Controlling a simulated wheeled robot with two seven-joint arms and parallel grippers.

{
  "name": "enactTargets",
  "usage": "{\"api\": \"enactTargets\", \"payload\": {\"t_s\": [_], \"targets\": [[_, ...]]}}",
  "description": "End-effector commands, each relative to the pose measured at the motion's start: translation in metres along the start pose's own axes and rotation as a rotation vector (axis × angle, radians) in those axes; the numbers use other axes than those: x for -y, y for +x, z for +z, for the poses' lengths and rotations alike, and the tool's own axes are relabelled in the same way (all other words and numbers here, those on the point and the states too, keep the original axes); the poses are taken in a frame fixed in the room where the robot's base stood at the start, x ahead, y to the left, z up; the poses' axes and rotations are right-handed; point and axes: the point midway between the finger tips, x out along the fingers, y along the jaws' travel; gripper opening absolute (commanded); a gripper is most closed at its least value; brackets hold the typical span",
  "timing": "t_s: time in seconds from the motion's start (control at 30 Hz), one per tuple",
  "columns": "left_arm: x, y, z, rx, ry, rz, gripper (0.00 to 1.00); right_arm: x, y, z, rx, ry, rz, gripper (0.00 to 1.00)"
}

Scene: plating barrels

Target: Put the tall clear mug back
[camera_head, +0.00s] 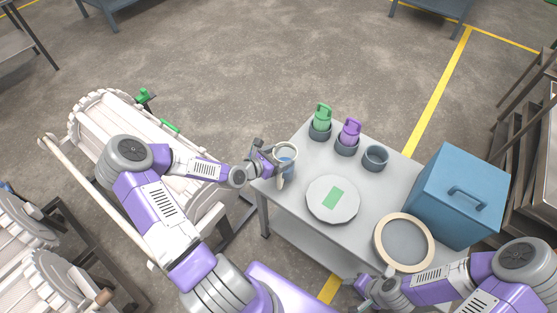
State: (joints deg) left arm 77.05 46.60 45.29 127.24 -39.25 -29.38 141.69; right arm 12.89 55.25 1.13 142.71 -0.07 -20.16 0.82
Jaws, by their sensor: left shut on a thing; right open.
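The tall clear mug (287,163) is at the left end of the grey table (289,220), with a pale rim and something bluish inside or behind its clear wall. My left gripper (277,167) is shut on the mug, coming at it from the left. I cannot tell whether the mug's base touches the table. My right gripper (362,291) is open and empty at the table's front right, low in the view.
Along the table's back edge stand a dark holder with a green bottle (322,115), one with a purple bottle (349,131) and an empty dark cup (376,157). A white disc (318,205) with a green patch, a wooden ring (377,240) and a blue box (460,190) sit nearby.

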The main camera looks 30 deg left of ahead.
Motion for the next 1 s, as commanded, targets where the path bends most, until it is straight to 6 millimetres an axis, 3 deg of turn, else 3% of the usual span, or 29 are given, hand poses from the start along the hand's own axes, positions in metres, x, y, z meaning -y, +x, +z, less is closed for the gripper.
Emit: {"api": "enactTargets", "payload": {"t_s": [0.37,0.4,0.5,0.83,1.0], "targets": [[0.0,0.003,-0.005,0.004,0.0,0.0,0.0,-0.001,0.002,0.0,0.0,0.0,0.0,0.42],[0.0,0.003,-0.007,0.001,-0.001,0.0,0.84,-0.001,0.002,0.0,0.0,0.0,0.0,0.42],[0.0,0.003,-0.006,0.001,0.0,0.001,1.0,-0.001,0.002,0.0,0.0,0.0,0.0,0.42],[0.0,0.001,-0.003,0.001,0.001,0.001,1.0,-0.001,0.001,0.0,0.0,0.0,0.0,0.42],[-0.001,-0.02,-0.003,-0.001,-0.004,0.003,1.0,0.003,-0.008,0.0,0.0,0.0,0.0,0.42]]}}
